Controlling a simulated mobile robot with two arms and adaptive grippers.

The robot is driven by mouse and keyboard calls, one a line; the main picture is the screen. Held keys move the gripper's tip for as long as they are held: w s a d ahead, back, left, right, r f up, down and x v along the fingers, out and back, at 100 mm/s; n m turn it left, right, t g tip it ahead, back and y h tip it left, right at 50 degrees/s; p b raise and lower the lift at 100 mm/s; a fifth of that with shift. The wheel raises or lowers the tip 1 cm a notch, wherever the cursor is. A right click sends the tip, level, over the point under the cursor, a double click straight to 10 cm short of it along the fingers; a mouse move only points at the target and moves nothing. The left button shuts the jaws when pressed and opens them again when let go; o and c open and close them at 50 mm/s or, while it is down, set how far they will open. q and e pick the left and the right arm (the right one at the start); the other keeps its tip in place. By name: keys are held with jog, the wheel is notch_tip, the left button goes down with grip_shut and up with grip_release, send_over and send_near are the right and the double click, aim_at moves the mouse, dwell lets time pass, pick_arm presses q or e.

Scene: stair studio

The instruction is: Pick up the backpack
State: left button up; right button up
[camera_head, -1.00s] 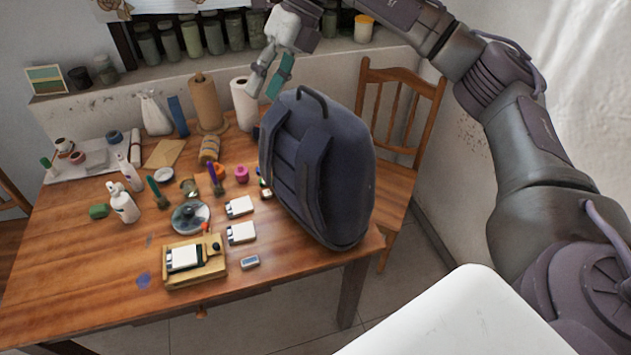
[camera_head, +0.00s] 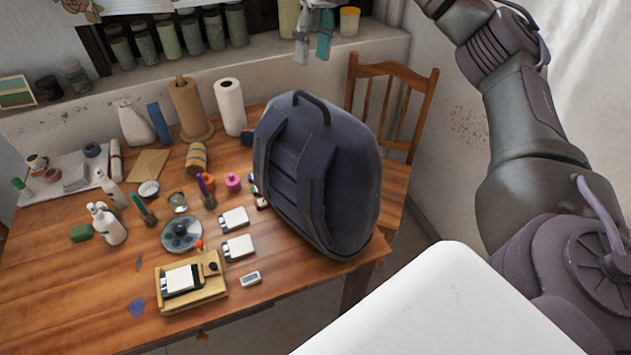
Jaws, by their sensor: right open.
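The dark blue backpack (camera_head: 345,185) stands upright on the right end of the wooden table (camera_head: 80,265). Its straps face left and its top loop handle (camera_head: 312,101) sticks up. My right gripper (camera_head: 313,48) hangs above and behind the backpack at the top edge of the view. Its two fingers are apart and empty, and do not touch the handle. The upper part of that gripper is cut off by the frame. My left gripper is not in view.
Paper rolls (camera_head: 230,107), bottles (camera_head: 110,225), a wooden box (camera_head: 190,283) and small items crowd the table left of the backpack. A wooden chair (camera_head: 395,70) stands close behind it. Jars (camera_head: 190,36) line the ledge at the back.

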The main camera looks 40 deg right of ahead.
aim_at(308, 94)
jog(key=f, duration=0.4)
jog(key=shift+a+b, duration=0.3)
jog(key=shift+a, duration=0.1)
jog(key=shift+w+f, duration=0.15)
jog(key=shift+f, duration=0.05)
jog(key=f, duration=0.1)
jog(key=f+p, duration=0.2)
jog(key=f, duration=0.1)
jog(key=shift+s+a, duration=0.25)
jog(key=shift+s, duration=0.15)
jog(key=shift+f, duration=0.3)
jog(key=shift+w+f, duration=0.1)
jog(key=shift+f, duration=0.05)
jog(key=shift+a, duration=0.15)
grip_shut()
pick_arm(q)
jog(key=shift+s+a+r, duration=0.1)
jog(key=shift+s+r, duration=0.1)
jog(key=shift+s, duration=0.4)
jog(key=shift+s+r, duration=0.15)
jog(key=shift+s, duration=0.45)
